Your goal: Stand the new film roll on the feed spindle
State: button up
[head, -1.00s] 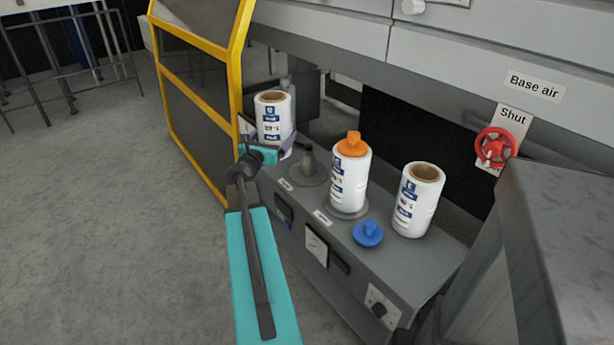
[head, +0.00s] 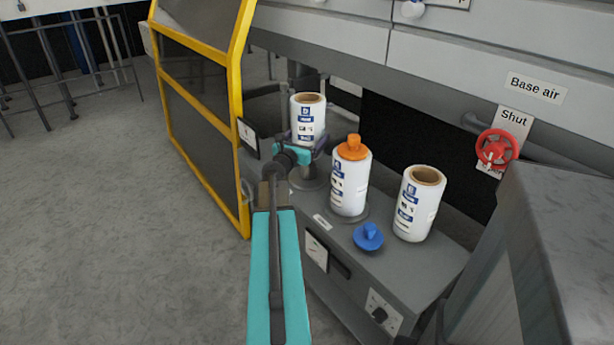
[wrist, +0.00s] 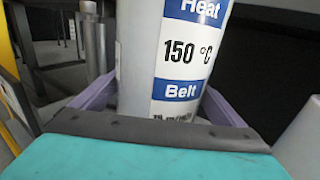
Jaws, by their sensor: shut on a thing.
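A white film roll (head: 308,117) with a brown core and blue labels is upright in my gripper (head: 312,143). In the wrist view the roll (wrist: 172,60) stands between the purple fingers (wrist: 160,105), which are shut on it. In the head view the roll is above the round base (head: 308,182) at the left of the grey deck. The feed spindle that stood on this base is now hidden behind the roll and gripper. I cannot tell whether the roll is around the spindle or above it.
A second roll with an orange cap (head: 353,148) stands on the middle base. A third, uncapped roll (head: 418,204) stands to the right. A blue knobbed cap (head: 368,236) lies in front on the deck (head: 400,268). A yellow-framed guard (head: 240,120) is close on the left.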

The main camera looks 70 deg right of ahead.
jog(key=shift+f+b, duration=0.55)
jog(key=shift+f, duration=2.45)
jog(key=shift+f+b, duration=0.3)
jog(key=shift+f, duration=1.6)
jog(key=shift+f, duration=0.15)
jog(key=o, duration=1.5)
jog(key=shift+w+a, duration=0.15)
jog(key=shift+a, duration=1.85)
jog(key=shift+w+a, duration=0.2)
jog(key=shift+a, duration=1.85)
jog(key=shift+w+a, duration=0.15)
jog(key=shift+a, duration=1.85)
